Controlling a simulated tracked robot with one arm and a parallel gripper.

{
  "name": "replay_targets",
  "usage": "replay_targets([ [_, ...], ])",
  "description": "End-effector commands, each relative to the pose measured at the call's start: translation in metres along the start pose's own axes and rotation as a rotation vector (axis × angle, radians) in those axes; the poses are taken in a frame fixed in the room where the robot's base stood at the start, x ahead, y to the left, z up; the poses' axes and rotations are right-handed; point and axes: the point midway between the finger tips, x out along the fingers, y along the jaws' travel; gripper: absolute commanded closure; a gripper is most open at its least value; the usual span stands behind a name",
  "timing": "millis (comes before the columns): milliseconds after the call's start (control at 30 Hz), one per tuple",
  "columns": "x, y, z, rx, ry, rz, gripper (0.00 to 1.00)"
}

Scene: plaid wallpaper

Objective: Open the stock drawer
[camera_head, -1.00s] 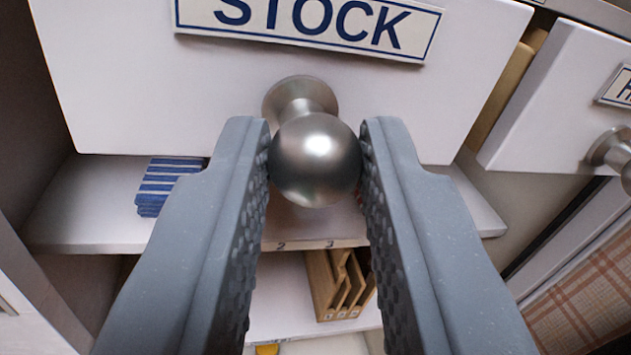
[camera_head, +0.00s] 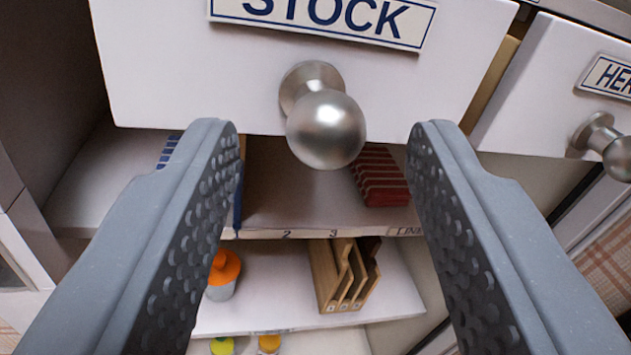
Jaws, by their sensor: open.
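The stock drawer (camera_head: 190,70) has a white front with a "STOCK" label (camera_head: 330,18) and stands at the top of the view. Its round metal knob (camera_head: 326,129) sticks out toward me from the lower middle of the front. My gripper (camera_head: 322,130) is open, with one grey finger on each side of the knob. The drawer's inside is not visible.
A second white drawer with its own knob (camera_head: 603,146) stands at right. Below are a shelf with red items (camera_head: 380,176) and blue items, and a lower shelf with a wooden rack (camera_head: 342,275) and an orange-capped jar (camera_head: 223,275).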

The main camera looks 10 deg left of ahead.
Motion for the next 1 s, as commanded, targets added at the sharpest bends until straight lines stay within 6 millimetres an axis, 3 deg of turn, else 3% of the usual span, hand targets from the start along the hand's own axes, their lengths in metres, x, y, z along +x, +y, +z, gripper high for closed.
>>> replay_targets([
  [433,-0.069,0.001,0.0,0.001,0.0,0.002,0.56],
  [1000,-0.092,-0.001,0.004,0.001,0.005,0.002,0.56],
])
